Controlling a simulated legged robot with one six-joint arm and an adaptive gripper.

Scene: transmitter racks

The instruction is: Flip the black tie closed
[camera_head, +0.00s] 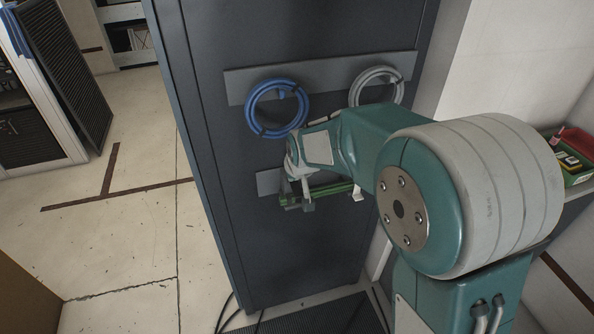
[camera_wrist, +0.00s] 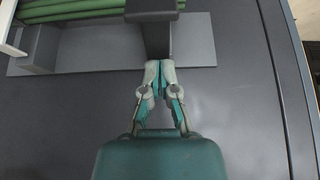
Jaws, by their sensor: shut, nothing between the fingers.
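A bundle of green cables (camera_wrist: 80,8) runs along a grey plate (camera_wrist: 90,58) on the dark cabinet front. A dark strap-like piece (camera_wrist: 156,38), which looks like the black tie, crosses the plate at the cables' right end, with a darker block at its top. Whether it is fastened I cannot tell. My gripper (camera_wrist: 160,68) is shut and empty, its fingertips at or just below the dark piece; contact is unclear. In the head view the green cables (camera_head: 328,192) show beside my wrist, which hides much of the plate (camera_head: 268,183); the tie is not clear there.
A blue cable coil (camera_head: 277,108) and a grey coil (camera_head: 376,88) hang on an upper plate (camera_head: 238,88) above my gripper. The cabinet (camera_head: 265,250) is bare below the cables. A shelf with a green box (camera_head: 574,165) is at the right.

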